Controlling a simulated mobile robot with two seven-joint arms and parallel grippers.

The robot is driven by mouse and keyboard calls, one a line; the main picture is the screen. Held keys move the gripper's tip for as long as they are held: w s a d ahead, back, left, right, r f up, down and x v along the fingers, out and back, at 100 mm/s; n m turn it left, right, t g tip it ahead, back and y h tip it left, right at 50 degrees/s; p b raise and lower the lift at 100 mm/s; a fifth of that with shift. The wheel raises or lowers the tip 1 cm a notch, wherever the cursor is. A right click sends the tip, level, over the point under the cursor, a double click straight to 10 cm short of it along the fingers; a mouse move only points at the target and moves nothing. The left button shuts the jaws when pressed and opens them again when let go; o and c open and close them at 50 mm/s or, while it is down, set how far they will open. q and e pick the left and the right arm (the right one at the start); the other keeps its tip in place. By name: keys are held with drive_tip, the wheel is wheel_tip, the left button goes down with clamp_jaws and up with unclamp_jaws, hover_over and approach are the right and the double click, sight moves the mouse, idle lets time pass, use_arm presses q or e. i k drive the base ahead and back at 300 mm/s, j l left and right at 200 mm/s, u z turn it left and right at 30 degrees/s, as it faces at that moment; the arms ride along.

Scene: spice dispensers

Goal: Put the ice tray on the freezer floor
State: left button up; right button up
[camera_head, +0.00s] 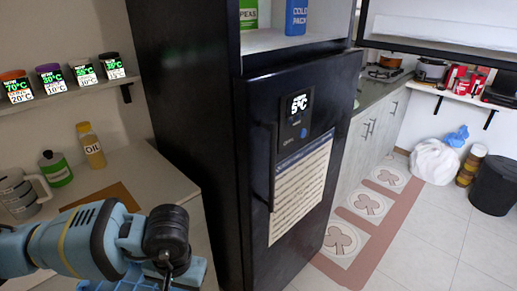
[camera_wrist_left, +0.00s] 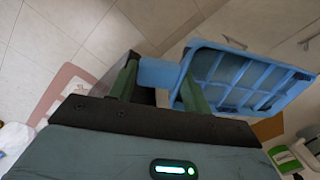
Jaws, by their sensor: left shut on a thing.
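The blue ice tray (camera_wrist_left: 243,112) is in my left gripper (camera_wrist_left: 160,74), whose two green fingers are shut on the tab at its end. The tray's ribbed compartments extend to the right in the left wrist view. In the head view only a sliver of blue tray (camera_head: 112,286) shows at the bottom edge, below my left arm; the fingers are hidden there. The freezer compartment is open at the top of the black fridge, and its pale floor (camera_head: 270,43) shows. My right gripper is not in view.
A green peas pack (camera_head: 248,14) and a blue cold pack (camera_head: 296,17) stand in the freezer. The open freezer door (camera_head: 445,32) is at upper right. The lower door (camera_head: 345,90) is shut. An oil bottle (camera_head: 91,146) and green-labelled bottle (camera_head: 55,169) stand on the left counter.

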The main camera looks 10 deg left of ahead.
sight(247, 44)
drive_tip(key=i+l+u, duration=0.15)
drive_tip(key=l+u, duration=0.2)
drive_tip(key=l, duration=0.5)
drive_tip(key=l+u, duration=0.35)
drive_tip(key=l, duration=0.45)
drive_tip(key=l+u, duration=0.35)
drive_tip(key=l, duration=0.5)
drive_tip(key=k+l+u, duration=0.2)
drive_tip(key=l, duration=0.45)
drive_tip(key=i+l+u, duration=0.1)
drive_tip(key=l, duration=0.5)
drive_tip(key=l+u, duration=0.1)
drive_tip(key=l, duration=0.5)
drive_tip(key=i, duration=0.05)
